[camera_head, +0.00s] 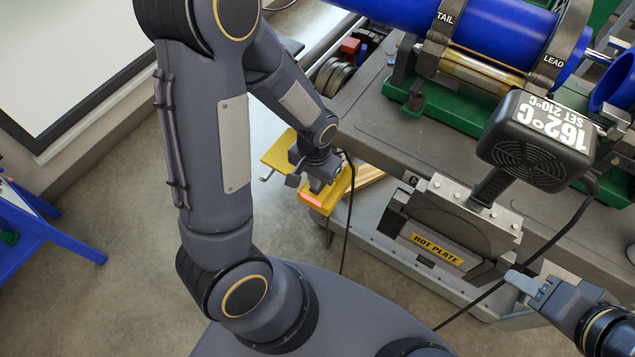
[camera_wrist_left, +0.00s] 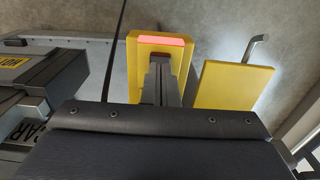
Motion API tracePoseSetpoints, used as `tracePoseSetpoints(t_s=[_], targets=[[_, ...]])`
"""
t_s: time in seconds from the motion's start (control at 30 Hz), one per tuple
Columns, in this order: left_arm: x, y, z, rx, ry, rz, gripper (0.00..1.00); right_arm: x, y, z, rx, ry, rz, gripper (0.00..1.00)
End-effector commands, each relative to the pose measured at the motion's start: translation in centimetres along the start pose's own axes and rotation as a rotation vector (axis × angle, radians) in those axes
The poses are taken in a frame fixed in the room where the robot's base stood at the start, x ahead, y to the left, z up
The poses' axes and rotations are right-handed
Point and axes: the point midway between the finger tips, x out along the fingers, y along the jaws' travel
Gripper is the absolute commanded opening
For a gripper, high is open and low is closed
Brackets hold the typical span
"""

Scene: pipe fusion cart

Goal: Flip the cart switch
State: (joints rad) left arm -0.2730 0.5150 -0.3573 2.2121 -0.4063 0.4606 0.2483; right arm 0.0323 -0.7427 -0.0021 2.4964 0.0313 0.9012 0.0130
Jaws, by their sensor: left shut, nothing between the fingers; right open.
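The cart switch is a lit red rocker (camera_head: 311,200) on a yellow box (camera_head: 339,193) at the cart's near left side. In the left wrist view the red rocker (camera_wrist_left: 163,41) is a bar across the far end of the yellow box (camera_wrist_left: 133,62). My left gripper (camera_head: 326,185) is shut and empty, over the box. In the left wrist view its fingertips (camera_wrist_left: 161,62) lie just short of the rocker; I cannot tell whether they touch the box. My right gripper (camera_head: 522,284) is open beside the hot plate's lower right.
A yellow panel (camera_wrist_left: 236,84) with a bent grey rod sticks out beside the box. A black cable (camera_head: 348,225) hangs close to my left gripper. The hot plate (camera_head: 450,228) and its heater head (camera_head: 535,145) stand on the cart's near side. Open floor lies at left.

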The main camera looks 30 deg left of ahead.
Motion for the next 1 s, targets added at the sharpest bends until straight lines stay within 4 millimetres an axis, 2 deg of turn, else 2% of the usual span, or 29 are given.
tracePoseSetpoints(t_s=[1.0], targets=[[1.2, 0.0, 0.0, 0.000, 0.000, 0.000, 0.00, 0.9, 0.4, 0.5, 0.000, 0.000, 0.000, 0.45]])
